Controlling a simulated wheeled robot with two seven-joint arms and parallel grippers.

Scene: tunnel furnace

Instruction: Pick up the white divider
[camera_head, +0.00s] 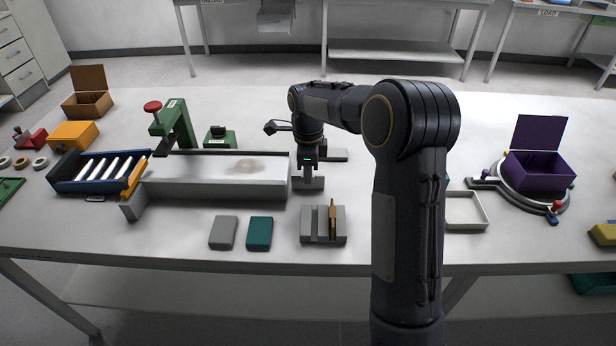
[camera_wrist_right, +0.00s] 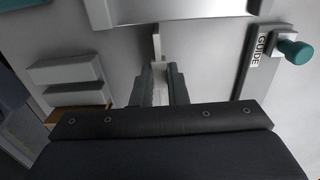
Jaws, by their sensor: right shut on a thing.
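My right gripper (camera_head: 308,168) is at the right end of the grey-white tunnel furnace (camera_head: 225,188), pointing down over the table. In the right wrist view, its two dark fingers (camera_wrist_right: 160,88) are shut on a thin white piece, the white divider (camera_wrist_right: 157,48). The divider sticks out beyond the fingertips, and its lower part is hidden between them. In the head view the divider is too small and covered to make out clearly. I cannot tell whether it touches the surface below. My left gripper is not in view.
A slotted grey holder (camera_head: 340,238) with an upright brown piece (camera_head: 332,218) stands in front. Grey (camera_head: 223,232) and teal (camera_head: 259,233) blocks lie left of it. A guide block with a teal knob (camera_wrist_right: 296,51) is near the gripper. A purple box (camera_head: 540,175) stands right.

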